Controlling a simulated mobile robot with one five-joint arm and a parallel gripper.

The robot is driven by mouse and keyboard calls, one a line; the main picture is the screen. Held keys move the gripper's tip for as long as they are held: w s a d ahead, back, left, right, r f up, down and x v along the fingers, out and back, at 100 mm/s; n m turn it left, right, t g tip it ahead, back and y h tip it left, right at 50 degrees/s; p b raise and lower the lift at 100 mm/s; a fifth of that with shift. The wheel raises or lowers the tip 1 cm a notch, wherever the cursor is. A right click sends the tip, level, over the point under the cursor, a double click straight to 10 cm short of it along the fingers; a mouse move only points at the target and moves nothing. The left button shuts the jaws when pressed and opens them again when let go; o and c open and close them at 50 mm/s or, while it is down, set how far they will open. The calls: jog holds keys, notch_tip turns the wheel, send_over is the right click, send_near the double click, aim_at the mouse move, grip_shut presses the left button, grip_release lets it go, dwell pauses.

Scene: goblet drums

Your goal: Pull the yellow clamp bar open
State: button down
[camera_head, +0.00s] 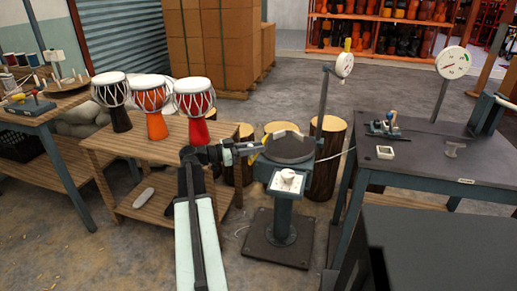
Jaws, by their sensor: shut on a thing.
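My gripper (257,147) is at the left edge of the round dark plate (290,148) on the blue-grey pedestal stand (284,205). Its jaws are closed on what appears to be the yellow clamp bar (252,158). Only a small yellow patch of the bar shows beside my fingers; the rest is hidden or too small to make out. I cannot tell from this view how far open the bar is. A white box with a knob (287,181) is on the front of the stand.
Three goblet drums (155,105) stand on the wooden bench (130,140) at left. A dark workbench (430,150) is at right.

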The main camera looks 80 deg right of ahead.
jog(key=shift+w, duration=0.1)
jog(key=c, duration=1.3)
grip_release()
jog(key=shift+a, duration=0.1)
jog(key=shift+w, duration=0.15)
jog(key=v, duration=0.7)
jog(key=shift+w+a, duration=0.1)
jog(key=shift+w, duration=0.15)
